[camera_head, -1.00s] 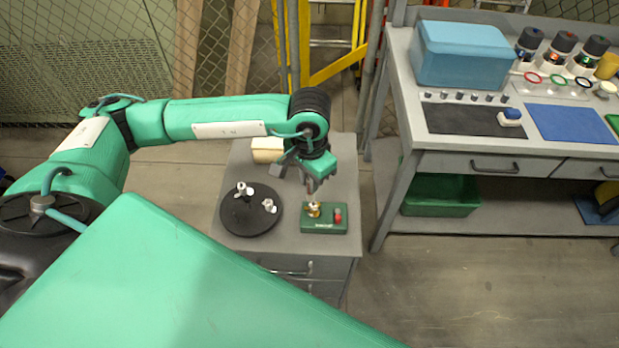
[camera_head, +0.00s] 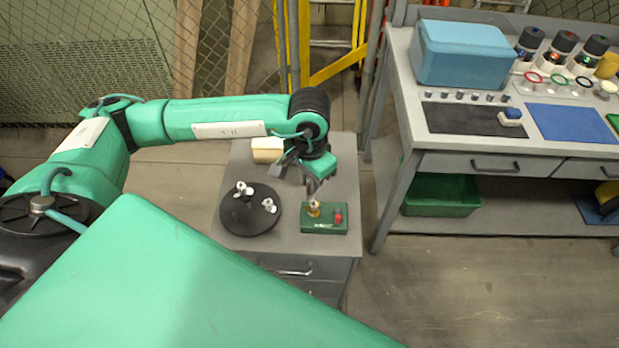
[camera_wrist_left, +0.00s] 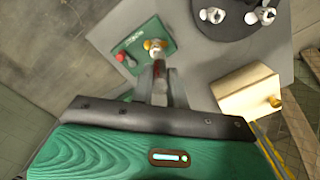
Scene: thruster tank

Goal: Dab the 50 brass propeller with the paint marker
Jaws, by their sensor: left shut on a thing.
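The brass propeller (camera_head: 314,209) sits on a small green box (camera_head: 338,228) with a red knob, on the grey cabinet. It also shows in the left wrist view (camera_wrist_left: 153,44). My left gripper (camera_head: 313,186) points down right above it. In the left wrist view my gripper (camera_wrist_left: 160,75) is shut on a slim marker (camera_wrist_left: 157,68) with a reddish part, whose tip end is at or very close to the propeller. I cannot tell whether they touch. Most of the marker is hidden between the fingers. My right gripper is out of view.
A black round plate (camera_head: 240,221) with silver propellers stands left of the green box. A cream block (camera_head: 267,150) lies at the cabinet's back. To the right, a workbench (camera_head: 440,148) carries a blue box (camera_head: 462,54), mats and bottles.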

